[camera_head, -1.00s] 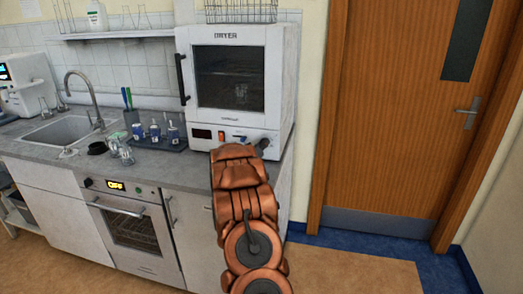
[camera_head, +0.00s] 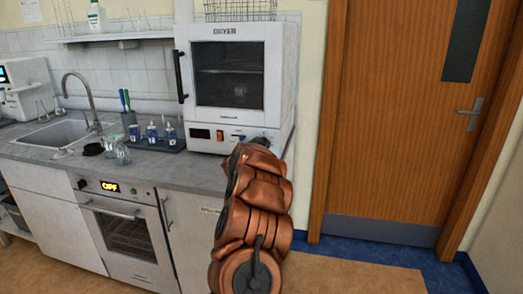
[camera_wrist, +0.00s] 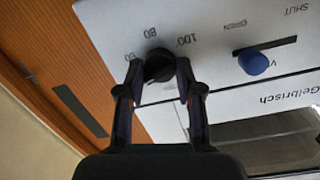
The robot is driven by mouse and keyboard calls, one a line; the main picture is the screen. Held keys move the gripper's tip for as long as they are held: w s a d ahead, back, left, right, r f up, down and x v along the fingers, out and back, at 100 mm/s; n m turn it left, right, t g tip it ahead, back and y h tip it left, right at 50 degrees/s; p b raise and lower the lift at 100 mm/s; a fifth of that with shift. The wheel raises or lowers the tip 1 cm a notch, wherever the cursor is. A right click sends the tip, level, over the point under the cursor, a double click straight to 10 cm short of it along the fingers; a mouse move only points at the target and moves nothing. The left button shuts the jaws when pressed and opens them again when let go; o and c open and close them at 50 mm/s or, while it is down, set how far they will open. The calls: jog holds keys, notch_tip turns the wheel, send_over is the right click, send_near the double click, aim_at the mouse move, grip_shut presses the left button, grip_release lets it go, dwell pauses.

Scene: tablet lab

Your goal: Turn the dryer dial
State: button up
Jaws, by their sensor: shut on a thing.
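The white dryer (camera_head: 278,75) stands on the right end of the counter, its door shut. Its dial is hidden behind my arm in the head view. In the wrist view the dial (camera_wrist: 158,64) is a black round knob on the white panel, with the numbers 80 and 100 beside it. My gripper (camera_wrist: 158,75) is shut on the dial, one finger on each side. A blue slider knob (camera_wrist: 253,62) sits in a slot next to the dial, apart from the fingers.
An oven (camera_head: 128,238) with a lit display is built in below the counter (camera_head: 190,170). A dark tray (camera_head: 158,147) with several small bottles stands left of the dryer. A wooden door (camera_head: 405,120) is to the right, with free floor before it.

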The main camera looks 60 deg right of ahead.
jog(key=m+b, duration=0.3)
jog(key=m+t+b, duration=0.1)
jog(key=m, duration=0.1)
jog(key=shift+f, duration=0.3)
jog(key=m+b, duration=0.4)
jog(key=b, duration=0.1)
jog(key=shift+s+m+t+y, duration=0.15)
jog(key=shift+m+t+y, duration=0.15)
jog(key=shift+m+t, duration=0.1)
jog(key=m+b, duration=0.4)
jog(key=shift+t, duration=0.4)
jog(key=m+b, duration=0.2)
jog(key=m, duration=0.1)
jog(key=shift+m+t+b, duration=0.3)
jog(key=shift+m+b, duration=0.7)
jog(key=shift+m, duration=0.2)
jog(key=shift+s+d+r, duration=0.1)
jog(key=shift+r, duration=0.05)
